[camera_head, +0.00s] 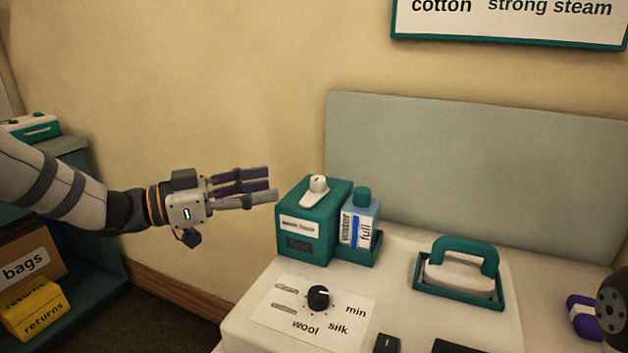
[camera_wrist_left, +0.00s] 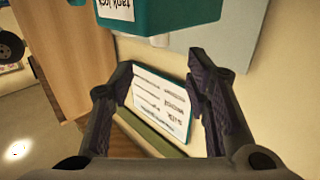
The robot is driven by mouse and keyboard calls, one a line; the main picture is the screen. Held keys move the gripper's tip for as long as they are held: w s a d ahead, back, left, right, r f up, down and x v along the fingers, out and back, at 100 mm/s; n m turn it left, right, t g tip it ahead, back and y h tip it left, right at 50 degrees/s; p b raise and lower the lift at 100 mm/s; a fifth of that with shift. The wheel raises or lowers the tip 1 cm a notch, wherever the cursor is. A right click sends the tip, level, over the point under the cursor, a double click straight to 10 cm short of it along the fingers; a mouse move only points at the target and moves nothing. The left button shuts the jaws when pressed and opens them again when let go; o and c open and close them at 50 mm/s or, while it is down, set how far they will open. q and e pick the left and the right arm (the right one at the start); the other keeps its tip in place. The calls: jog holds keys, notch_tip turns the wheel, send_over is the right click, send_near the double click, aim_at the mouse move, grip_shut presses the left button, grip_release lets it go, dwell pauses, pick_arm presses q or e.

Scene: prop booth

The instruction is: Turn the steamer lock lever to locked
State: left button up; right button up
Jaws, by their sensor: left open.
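The steamer's teal tank box (camera_head: 305,254) stands at the back left of the white counter. A white lever (camera_head: 317,187) with a rounded knob sits on top of it; I cannot tell which setting it is at. A white label, too small to read clearly, and a dark panel are on the box's front. My left gripper (camera_head: 271,184) is open and empty, just left of the box, its fingers pointing at it and apart from the lever. In the left wrist view the box (camera_wrist_left: 185,14), labelled "tank lock", appears upside down beyond the fingers (camera_wrist_left: 160,72), with the lever's white end (camera_wrist_left: 160,41).
A water bottle (camera_head: 364,210) stands against the box's right side. A dial (camera_head: 319,297) is in front, and an iron (camera_head: 459,272) sits in a teal tray to the right. A wall sign (camera_head: 510,18) hangs above. A teal shelf (camera_head: 108,273) with boxes is at left.

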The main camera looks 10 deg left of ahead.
aim_at(307, 192)
pick_arm(q)
jog(key=x, duration=0.7)
jog(key=shift+w+d+f+b, duration=0.25)
jog(key=shift+b, duration=0.05)
jog(key=shift+w+d+r, duration=0.15)
jog(key=shift+w+d, duration=0.1)
jog(key=shift+d, duration=0.15)
jog(key=c, duration=1)
